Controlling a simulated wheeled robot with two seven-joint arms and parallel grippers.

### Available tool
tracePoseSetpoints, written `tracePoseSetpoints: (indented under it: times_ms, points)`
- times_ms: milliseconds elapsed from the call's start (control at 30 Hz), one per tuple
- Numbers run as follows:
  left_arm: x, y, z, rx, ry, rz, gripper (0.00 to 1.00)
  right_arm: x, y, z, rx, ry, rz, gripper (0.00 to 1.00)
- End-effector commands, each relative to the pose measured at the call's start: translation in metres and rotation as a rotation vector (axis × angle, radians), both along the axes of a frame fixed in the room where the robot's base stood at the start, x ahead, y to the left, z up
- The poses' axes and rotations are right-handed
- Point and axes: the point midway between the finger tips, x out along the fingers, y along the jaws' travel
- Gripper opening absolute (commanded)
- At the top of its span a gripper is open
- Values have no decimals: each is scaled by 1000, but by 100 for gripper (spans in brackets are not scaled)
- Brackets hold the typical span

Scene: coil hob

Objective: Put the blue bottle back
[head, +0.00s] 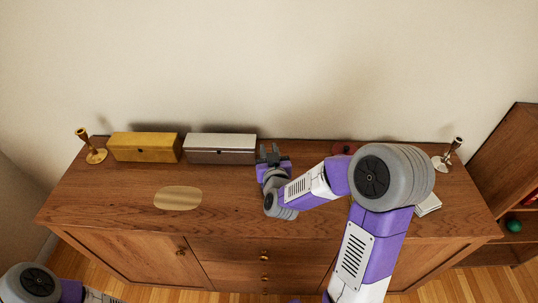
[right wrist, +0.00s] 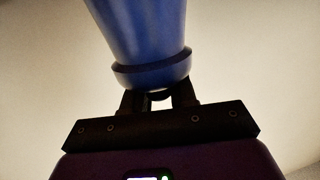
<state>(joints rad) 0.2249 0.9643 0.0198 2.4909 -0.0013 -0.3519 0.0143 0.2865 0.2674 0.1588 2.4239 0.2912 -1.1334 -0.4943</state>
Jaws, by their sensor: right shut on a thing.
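In the right wrist view a blue bottle (right wrist: 145,35) fills the top middle, with a raised rim at its near end. My right gripper (right wrist: 160,97) is shut on it at that end. In the head view my right gripper (head: 272,155) is over the back middle of the wooden cabinet top, just right of the silver box. I cannot make out the bottle in the head view. Part of my left arm shows at the bottom left corner; its gripper is out of view.
A red thing (head: 343,148) and a white stack (head: 428,204) are partly behind my arm. A shelf (head: 520,150) stands right.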

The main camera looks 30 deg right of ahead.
Motion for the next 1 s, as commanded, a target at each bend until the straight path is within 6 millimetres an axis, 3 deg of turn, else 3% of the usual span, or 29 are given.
tracePoseSetpoints:
  times_ms: [400,433,567,1000]
  points:
    - [0,0,-6,0,0,0,95,0,0,-7,-2,-6,1,0]
    - [0,0,-6,0,0,0,95,0,0,-7,-1,-2,1,30]
    - [0,0,-5,0,0,0,95,0,0,-7,-1,-2,1,49]
    - [0,0,-1,0,-1,0,95,-1,3,-3,0,-2,3,52]
